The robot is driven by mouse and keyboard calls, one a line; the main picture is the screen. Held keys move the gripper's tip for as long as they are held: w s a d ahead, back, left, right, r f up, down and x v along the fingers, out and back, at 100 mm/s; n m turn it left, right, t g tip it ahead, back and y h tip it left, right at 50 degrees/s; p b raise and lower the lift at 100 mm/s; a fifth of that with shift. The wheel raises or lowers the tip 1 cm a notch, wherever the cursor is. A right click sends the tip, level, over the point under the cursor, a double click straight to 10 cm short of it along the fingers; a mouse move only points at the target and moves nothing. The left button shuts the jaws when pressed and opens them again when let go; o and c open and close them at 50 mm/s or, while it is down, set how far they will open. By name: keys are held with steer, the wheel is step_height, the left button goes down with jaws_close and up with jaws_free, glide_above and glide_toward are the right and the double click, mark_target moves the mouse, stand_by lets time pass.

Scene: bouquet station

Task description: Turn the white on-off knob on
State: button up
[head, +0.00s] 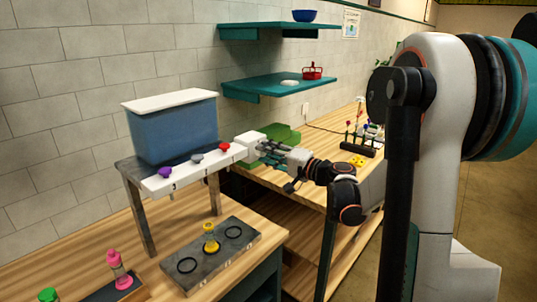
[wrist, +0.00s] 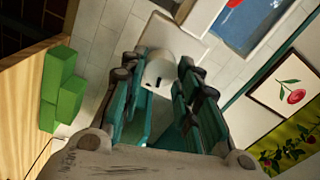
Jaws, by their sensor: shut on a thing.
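The white on-off knob (wrist: 160,68) shows in the wrist view as a rounded white piece with a short dark mark. It sits between the fingers of my gripper (wrist: 156,78), which is shut on it. Behind it is a white box (wrist: 176,38). In the head view the white box (head: 246,142) is at the right end of the white tap panel (head: 190,176), and my gripper (head: 264,147) reaches it from the right. The knob itself is hard to make out there, and I cannot tell its setting.
A blue tank (head: 172,131) stands on the rack above the panel, which has purple (head: 164,172), grey (head: 196,158) and red (head: 224,147) taps. A grey tray (head: 237,257) with a yellow bottle (head: 210,237) is below. Green blocks (head: 280,133) lie behind my gripper.

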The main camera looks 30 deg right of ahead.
steer(key=shift+f+m, duration=0.1)
steer(key=shift+m, duration=1.4)
steer(key=o, duration=1.1)
steer(key=shift+c, duration=0.2)
steer(key=v, duration=1.2)
